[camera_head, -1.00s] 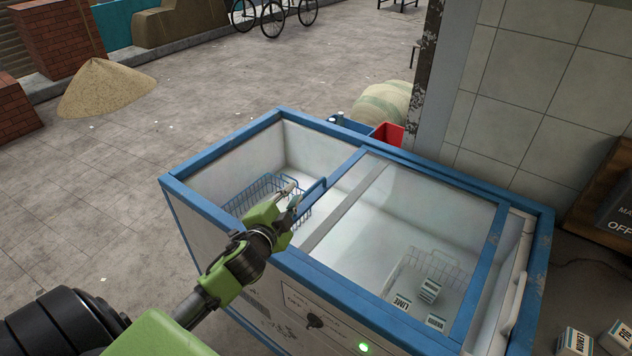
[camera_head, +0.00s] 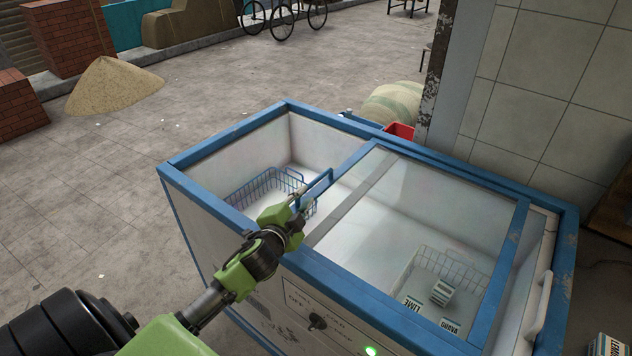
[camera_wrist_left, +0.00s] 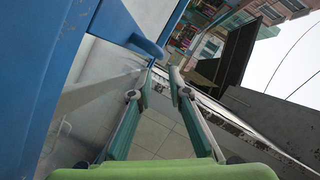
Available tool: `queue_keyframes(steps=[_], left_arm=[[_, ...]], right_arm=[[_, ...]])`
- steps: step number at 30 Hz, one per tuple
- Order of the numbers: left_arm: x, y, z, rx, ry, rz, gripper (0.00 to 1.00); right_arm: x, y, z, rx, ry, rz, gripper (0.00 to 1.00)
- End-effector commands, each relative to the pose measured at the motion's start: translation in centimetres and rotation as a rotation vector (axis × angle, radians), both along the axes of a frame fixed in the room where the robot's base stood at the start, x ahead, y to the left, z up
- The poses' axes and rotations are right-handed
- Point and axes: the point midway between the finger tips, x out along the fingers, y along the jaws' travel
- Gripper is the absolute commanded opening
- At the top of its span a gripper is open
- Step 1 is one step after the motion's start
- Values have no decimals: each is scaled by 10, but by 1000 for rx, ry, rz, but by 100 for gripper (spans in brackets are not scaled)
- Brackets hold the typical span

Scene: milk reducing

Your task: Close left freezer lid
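The chest freezer (camera_head: 235,217) has a blue rim and glass lids. Its left part stands uncovered, and a blue-framed glass lid (camera_head: 400,190) lies over the right part. A raised blue handle (camera_head: 318,187) stands at the left edge of the glass; it also shows in the left wrist view (camera_wrist_left: 143,44). My left gripper (camera_head: 300,200) is over the open part, right by the handle. In the left wrist view its fingers (camera_wrist_left: 161,70) are apart with nothing between them, and the handle is just beyond the left fingertip. Contact cannot be told. My right gripper is out of view.
A blue wire basket (camera_head: 262,188) sits in the open part. Another basket (camera_head: 455,268) with several small cartons (camera_head: 441,293) is under the glass at the right. A tiled wall (camera_head: 525,100) stands behind the freezer's right side.

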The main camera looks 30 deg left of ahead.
Motion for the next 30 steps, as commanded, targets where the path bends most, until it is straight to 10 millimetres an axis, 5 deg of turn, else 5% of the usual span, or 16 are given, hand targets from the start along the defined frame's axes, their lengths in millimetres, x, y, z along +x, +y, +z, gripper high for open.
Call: queue_keyframes(steps=[15,30], left_arm=[[86,23,-18,-1,-1,1,17],[103,26,-23,0,-1,-1,17]], right_arm=[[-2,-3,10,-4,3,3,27],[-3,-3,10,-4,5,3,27]])
